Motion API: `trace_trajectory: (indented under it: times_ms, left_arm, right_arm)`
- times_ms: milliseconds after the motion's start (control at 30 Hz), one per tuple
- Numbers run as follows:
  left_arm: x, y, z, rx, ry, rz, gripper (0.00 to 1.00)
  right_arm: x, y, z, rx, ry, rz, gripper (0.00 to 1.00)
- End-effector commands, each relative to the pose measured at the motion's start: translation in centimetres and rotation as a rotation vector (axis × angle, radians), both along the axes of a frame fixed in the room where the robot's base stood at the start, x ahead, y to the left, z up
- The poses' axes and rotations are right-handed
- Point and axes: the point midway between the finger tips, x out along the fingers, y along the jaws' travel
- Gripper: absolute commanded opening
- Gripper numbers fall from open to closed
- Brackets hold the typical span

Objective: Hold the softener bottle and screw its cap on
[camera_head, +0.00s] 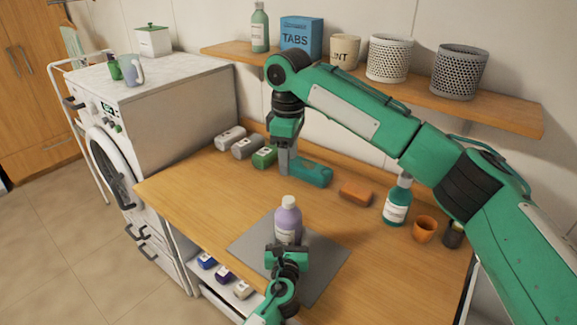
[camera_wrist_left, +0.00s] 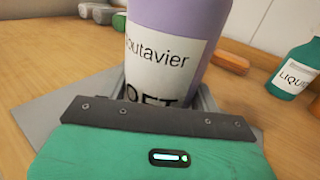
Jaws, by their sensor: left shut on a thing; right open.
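The softener bottle (camera_head: 287,224), lilac with a white label, stands upright on a grey mat (camera_head: 325,262). A white top (camera_head: 289,201) shows on it; I cannot tell whether this is the bare neck or the cap. My left gripper (camera_head: 287,249) is shut around the lower part of the bottle; the left wrist view shows the bottle (camera_wrist_left: 178,35) between its jaws (camera_wrist_left: 160,112), the top out of frame. My right gripper (camera_head: 285,162) is open, pointing down at the back of the table beside a teal object (camera_head: 312,174). Whether anything lies between its fingers is unclear.
White, grey and green containers (camera_head: 247,148) lie at the back left. An orange block (camera_head: 356,193), teal bottle (camera_head: 397,204) and orange cup (camera_head: 424,230) stand to the right. A wall shelf (camera_head: 500,112) holds several containers. The table's left front is clear.

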Motion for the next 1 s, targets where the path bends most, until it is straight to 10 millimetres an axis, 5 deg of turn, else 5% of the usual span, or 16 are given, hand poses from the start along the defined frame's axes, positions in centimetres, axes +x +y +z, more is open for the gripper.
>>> trace_trajectory:
  times_ms: [233,267,367,767,1000]
  left_arm:
    - [0.0,0.0,0.0,0.000,0.000,0.000,0.00]
    - [0.0,0.0,0.0,0.000,0.000,0.000,0.67]
    - [0.0,0.0,0.0,0.000,0.000,0.000,0.87]
    - [-0.6,0.0,-0.1,-0.001,0.000,0.000,0.88]
    - [-4.8,0.0,-0.3,-0.001,0.001,-0.001,0.88]
  right_arm:
    - [0.0,0.0,0.0,-0.001,0.000,0.000,0.52]
    - [0.0,0.0,0.0,-0.001,0.000,0.000,0.52]
    - [0.0,0.0,0.0,-0.001,0.000,0.000,0.52]
    - [0.0,0.0,-0.1,-0.001,0.000,0.000,0.52]
    - [0.0,0.0,-0.8,-0.001,0.000,0.000,0.52]
